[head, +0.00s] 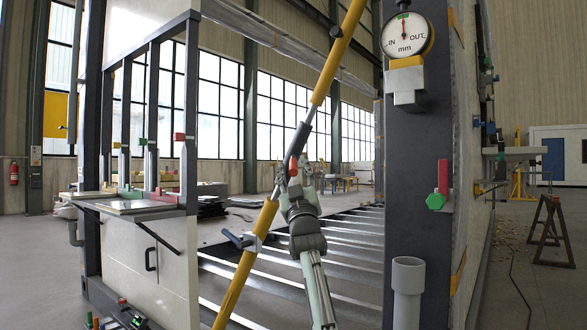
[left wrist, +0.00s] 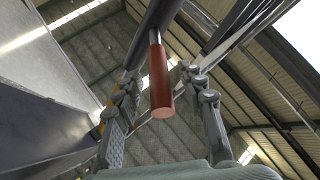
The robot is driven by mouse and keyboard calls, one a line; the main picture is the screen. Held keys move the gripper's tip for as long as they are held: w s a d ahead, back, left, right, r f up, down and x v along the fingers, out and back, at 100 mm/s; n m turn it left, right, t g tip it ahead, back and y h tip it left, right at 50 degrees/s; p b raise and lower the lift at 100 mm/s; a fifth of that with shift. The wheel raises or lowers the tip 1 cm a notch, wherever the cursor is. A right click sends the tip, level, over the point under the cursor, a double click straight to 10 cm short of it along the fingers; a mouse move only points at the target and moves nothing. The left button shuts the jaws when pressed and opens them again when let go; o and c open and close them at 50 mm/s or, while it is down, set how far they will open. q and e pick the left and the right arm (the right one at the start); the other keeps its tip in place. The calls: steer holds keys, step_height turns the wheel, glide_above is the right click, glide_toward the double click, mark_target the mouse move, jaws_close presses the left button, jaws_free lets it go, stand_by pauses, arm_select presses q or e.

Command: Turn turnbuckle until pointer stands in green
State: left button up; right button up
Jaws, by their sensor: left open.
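The turnbuckle (head: 299,141) is a dark sleeve in the middle of a yellow diagonal brace (head: 338,55). Its red handle (left wrist: 160,80) sticks out between my fingers in the left wrist view. My left gripper (head: 301,172) is open at the turnbuckle, with fingers on both sides of the handle and gaps visible. The round dial (head: 407,36) on the dark post is marked IN, OUT and mm. Its pointer looks near the top, by a small green patch; whether it stands in the green is too small to tell. My right gripper is not in view.
The dark post (head: 420,160) stands right of the brace, with a red-and-green clamp (head: 440,188) and a grey pipe (head: 408,275). Steel floor beams (head: 300,270) lie behind the gripper. A white cabinet (head: 150,260) with a shelf stands at left.

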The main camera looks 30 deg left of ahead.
arm_select(q)
steer(key=v, duration=1.1)
steer(key=shift+s+d+f, duration=0.1)
steer(key=shift+s, duration=0.1)
